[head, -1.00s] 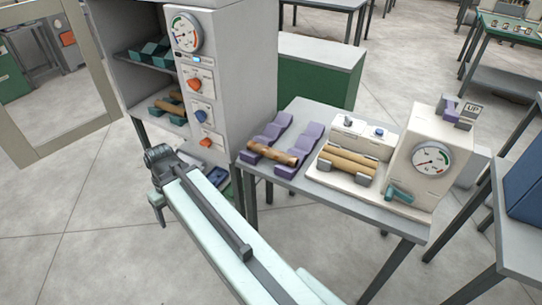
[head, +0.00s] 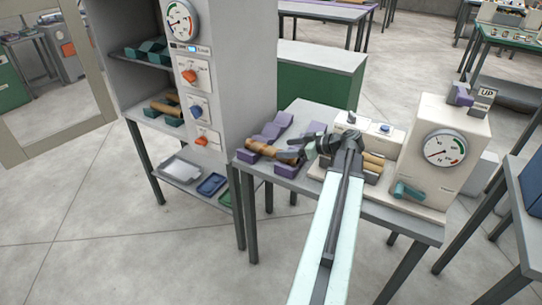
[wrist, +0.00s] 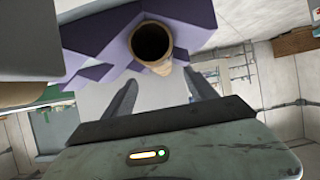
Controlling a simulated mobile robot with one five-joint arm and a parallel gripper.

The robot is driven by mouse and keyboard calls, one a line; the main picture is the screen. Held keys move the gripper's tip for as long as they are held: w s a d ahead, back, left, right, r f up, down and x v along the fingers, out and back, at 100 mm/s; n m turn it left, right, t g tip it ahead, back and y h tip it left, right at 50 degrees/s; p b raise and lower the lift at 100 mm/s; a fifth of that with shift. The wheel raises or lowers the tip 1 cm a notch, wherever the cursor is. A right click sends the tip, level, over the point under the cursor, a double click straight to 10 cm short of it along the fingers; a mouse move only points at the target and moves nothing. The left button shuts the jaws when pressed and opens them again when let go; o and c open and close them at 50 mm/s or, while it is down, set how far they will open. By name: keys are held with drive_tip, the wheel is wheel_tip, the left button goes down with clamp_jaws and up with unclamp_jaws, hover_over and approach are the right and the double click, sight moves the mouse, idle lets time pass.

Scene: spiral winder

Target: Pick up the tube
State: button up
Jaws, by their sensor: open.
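The tan tube (head: 262,149) lies on the purple cradle (head: 288,118) on the grey table. Its hollow dark end (wrist: 152,42) faces me in the wrist view, just beyond and between my fingertips. My gripper (head: 296,150) is at the tube's right end, pointing left along it. In the wrist view my gripper (wrist: 161,88) shows two spread fingers with nothing between them. My gripper hides part of the tube's right end in the head view.
The white winder (head: 445,148) with dial and tan rollers (head: 373,163) stands right of my gripper, partly hidden by my arm. A grey cabinet (head: 240,70) with knobs stands left of the table (head: 405,228); its shelf holds another tan tube (head: 165,107).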

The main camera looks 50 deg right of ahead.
sight(277, 149)
drive_tip(key=b+x, duration=0.3)
drive_tip(key=x, duration=0.4)
drive_tip(key=shift+w+a+f, duration=0.2)
drive_tip(key=shift+f, duration=0.05)
drive_tip(key=shift+r, duration=0.1)
clamp_jaws()
